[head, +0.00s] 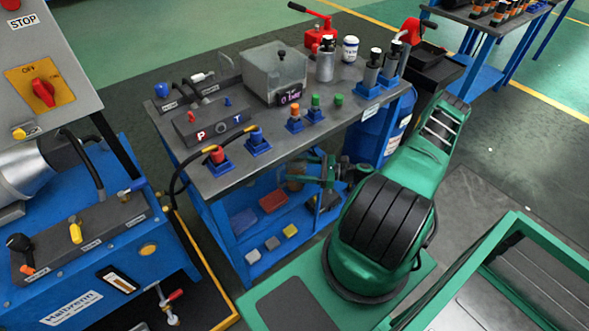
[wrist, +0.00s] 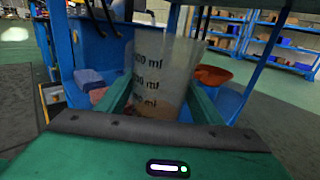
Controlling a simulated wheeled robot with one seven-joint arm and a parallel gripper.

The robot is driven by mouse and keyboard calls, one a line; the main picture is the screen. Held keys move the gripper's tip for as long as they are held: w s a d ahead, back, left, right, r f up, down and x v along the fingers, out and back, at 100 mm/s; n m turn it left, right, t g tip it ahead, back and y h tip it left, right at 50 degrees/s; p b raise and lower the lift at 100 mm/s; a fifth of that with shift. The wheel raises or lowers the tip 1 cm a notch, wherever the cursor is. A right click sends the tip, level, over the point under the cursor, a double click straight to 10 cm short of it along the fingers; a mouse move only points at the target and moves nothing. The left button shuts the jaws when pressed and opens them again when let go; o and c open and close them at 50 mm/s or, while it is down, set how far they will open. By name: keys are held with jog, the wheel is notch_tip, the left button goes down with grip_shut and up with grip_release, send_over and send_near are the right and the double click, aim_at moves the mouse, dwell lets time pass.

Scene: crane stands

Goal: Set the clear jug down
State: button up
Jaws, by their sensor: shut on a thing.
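The clear jug (wrist: 168,62) stands between the green jaws of my gripper (wrist: 163,96) in the wrist view. It has dark ml markings and a brownish content low down. My gripper is shut on it and hides its lower part. In the head view my gripper (head: 314,171) is at the right end of the blue bench, under the tabletop and near the lower shelf (head: 262,240). The jug is mostly hidden there. I cannot tell whether its base touches the shelf.
On the lower shelf are a red box (head: 273,201), a blue box (head: 243,222) and several small blocks. An orange-red bowl (wrist: 212,75) is right of the jug in the wrist view. The grey tabletop (head: 222,183) above is crowded. A blue drum (head: 392,125) stands beside the bench.

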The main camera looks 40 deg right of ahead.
jog(key=shift+f, duration=0.1)
jog(key=o, duration=1.3)
jog(key=v, duration=1.2)
jog(key=shift+s, duration=0.1)
